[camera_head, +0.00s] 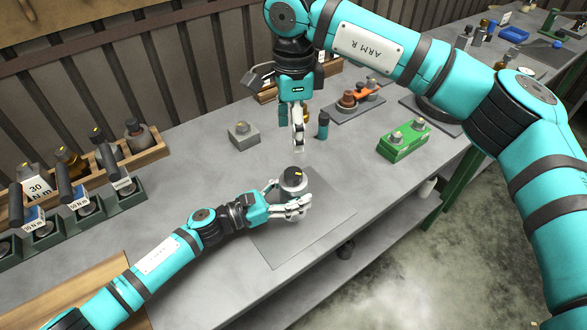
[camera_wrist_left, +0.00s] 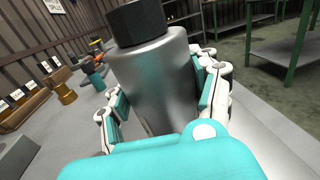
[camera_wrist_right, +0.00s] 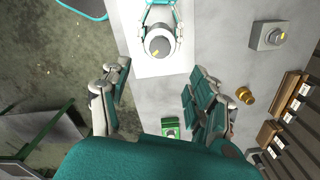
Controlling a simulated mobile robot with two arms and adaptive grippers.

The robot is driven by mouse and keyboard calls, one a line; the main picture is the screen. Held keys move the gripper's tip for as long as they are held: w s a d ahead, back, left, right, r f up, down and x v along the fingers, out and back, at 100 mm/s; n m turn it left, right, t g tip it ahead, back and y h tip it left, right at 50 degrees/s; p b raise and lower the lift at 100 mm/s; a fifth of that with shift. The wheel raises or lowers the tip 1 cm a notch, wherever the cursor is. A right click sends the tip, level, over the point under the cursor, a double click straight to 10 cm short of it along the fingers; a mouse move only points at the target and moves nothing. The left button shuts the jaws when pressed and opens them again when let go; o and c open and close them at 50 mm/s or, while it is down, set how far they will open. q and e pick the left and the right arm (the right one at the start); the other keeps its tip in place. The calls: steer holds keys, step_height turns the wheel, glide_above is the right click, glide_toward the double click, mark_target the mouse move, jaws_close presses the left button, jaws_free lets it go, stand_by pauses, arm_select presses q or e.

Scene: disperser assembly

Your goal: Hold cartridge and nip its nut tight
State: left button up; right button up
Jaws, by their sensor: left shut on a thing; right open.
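The cartridge (camera_head: 293,184) is a silver cylinder standing upright over the grey mat. Its dark nut (camera_head: 297,174), with a yellow mark, sits on top; in the left wrist view the nut (camera_wrist_left: 137,20) looks like a black hexagon. My left gripper (camera_head: 292,206) is shut on the cartridge's body, with a finger on each side. My right gripper (camera_head: 299,145) points down behind the cartridge, apart from it, open and empty. In the right wrist view the cartridge's top (camera_wrist_right: 160,45) lies beyond the spread fingers. Whether the cartridge's base touches the mat is hidden.
A green rack (camera_head: 85,208) holds several dark-handled tools with N m labels at left, before a wooden tray (camera_head: 150,152). A grey block (camera_head: 244,135), teal cylinder (camera_head: 323,125) and green box (camera_head: 404,140) stand behind. The mat (camera_head: 335,205) is clear right of the cartridge.

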mark_target(293, 172)
steer(key=shift+n, duration=0.5)
step_height(293, 172, down, 12)
steer(key=c, duration=1.2)
steer(key=shift+o, duration=0.2)
